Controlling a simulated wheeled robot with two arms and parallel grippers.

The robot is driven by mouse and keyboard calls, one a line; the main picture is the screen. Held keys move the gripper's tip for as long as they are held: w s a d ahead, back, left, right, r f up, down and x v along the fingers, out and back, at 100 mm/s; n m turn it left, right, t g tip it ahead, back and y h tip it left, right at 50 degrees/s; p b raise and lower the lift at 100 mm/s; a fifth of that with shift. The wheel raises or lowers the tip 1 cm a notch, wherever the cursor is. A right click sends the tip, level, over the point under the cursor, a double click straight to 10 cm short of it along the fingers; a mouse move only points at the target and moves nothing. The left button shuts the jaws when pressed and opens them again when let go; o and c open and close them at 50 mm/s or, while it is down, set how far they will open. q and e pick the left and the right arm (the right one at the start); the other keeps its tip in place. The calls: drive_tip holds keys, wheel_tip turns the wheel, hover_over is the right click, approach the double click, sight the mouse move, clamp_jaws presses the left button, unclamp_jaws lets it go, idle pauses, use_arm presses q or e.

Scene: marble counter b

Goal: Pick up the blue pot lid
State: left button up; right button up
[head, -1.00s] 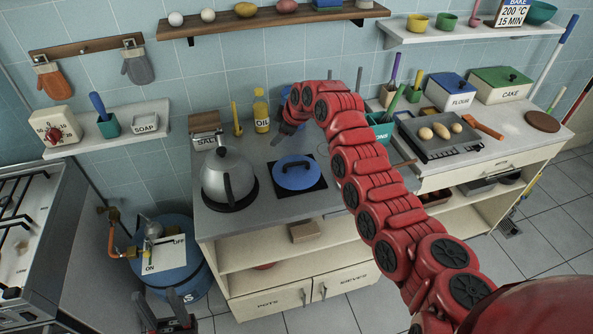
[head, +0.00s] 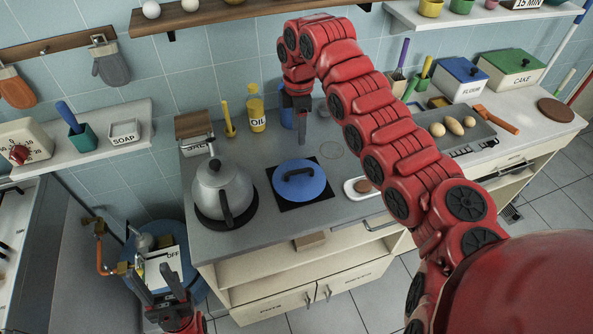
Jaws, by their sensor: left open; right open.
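The blue pot lid (head: 312,186), round with a dark bar handle on top, lies flat on a black square plate (head: 290,204) on the grey counter. My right gripper (head: 300,136) hangs with its fingers pointing down, just behind the lid in the picture and apart from it. It is open and holds nothing I can see.
A grey kettle (head: 219,187) stands left of the lid. An oil bottle (head: 256,112) and a blue container (head: 287,115) stand behind. A small white dish (head: 354,190) is to the right. My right arm hides part of the counter's right side. Shelves (head: 470,22) hang above.

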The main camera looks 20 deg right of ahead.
drive_tip(key=p, duration=0.3)
approach(299, 170)
drive_tip(key=f, duration=0.5)
drive_tip(key=shift+w+f, duration=0.2)
drive_tip(key=f+p, duration=0.1)
drive_tip(key=f, duration=0.1)
drive_tip(key=f+p, duration=0.1)
drive_tip(key=f, duration=0.1)
drive_tip(key=shift+s+d+f+p, duration=0.2)
drive_tip(key=shift+f+p, duration=0.1)
drive_tip(key=shift+f, duration=0.1)
drive_tip(key=shift+w+f, duration=0.1)
drive_tip(key=shift+f, duration=0.15)
drive_tip(key=shift+a, duration=0.1)
clamp_jaws()
